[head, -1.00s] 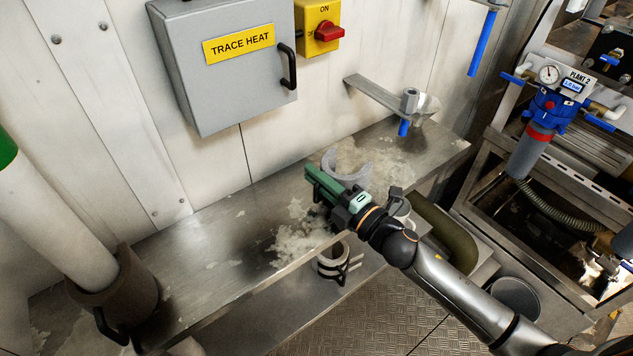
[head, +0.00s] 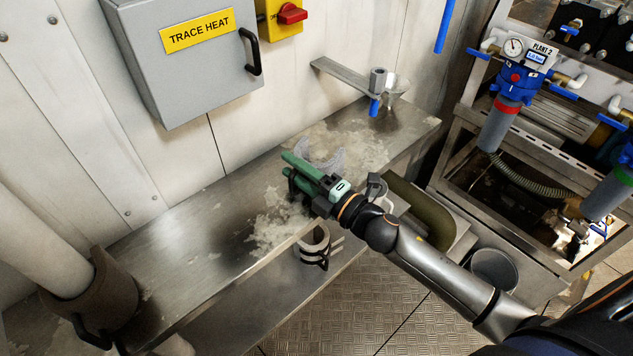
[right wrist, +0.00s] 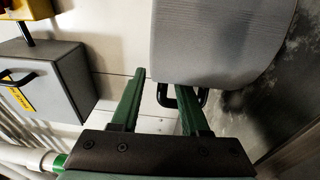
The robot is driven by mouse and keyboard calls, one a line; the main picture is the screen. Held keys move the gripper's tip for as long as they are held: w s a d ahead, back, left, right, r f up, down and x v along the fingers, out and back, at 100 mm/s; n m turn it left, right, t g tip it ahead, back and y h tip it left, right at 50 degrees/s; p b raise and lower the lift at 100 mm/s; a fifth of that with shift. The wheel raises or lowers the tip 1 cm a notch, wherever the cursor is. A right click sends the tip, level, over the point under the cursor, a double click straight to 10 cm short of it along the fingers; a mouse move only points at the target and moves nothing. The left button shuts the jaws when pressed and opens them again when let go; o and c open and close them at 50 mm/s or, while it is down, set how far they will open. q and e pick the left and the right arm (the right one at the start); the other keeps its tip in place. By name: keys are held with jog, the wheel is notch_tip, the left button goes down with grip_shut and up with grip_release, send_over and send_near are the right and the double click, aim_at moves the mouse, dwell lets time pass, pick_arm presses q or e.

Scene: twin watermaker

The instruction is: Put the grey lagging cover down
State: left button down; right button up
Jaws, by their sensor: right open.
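The grey lagging cover (head: 325,152) is a curved, open half-shell on the steel bench, partly hidden behind my right gripper in the head view. In the right wrist view the cover (right wrist: 220,40) fills the upper right, with a black handle (right wrist: 180,98) at its lower edge. My right gripper (head: 288,164) has green fingers. In the right wrist view its fingers (right wrist: 160,82) are apart, and the right-hand finger overlaps the handle in the picture. I cannot tell whether they touch. My left gripper is not in view.
The steel bench (head: 190,248) has pale crust patches. A brown pipe cover (head: 108,285) is at left. A cream strapped sleeve (head: 312,240) sits below the bench edge. A grey TRACE HEAT cabinet (head: 180,70) hangs above.

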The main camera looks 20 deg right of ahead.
jog(key=r+b+v, duration=0.1)
jog(key=b+v, duration=0.1)
jog(key=v, duration=0.9)
jog(key=s+a+f+m+g+h, duration=0.1)
jog(key=s+f+m+g+h, duration=0.1)
jog(key=s+f+m, duration=0.2)
jog(key=s+a+f+m+g+h, duration=0.1)
jog(key=s+f+m, duration=0.4)
jog(key=f+m, duration=0.5)
jog(key=s+a+f+m+g+h, duration=0.1)
jog(key=s+f+m+g+h, duration=0.2)
jog(key=f+m, duration=0.4)
notch_tip(320, 180, down, 5)
jog(key=shift+s+r+g, duration=0.1)
jog(key=shift+s+g, duration=0.55)
jog(key=shift+g, duration=0.25)
jog(key=shift+w+a, duration=0.1)
jog(key=shift+a, duration=0.1)
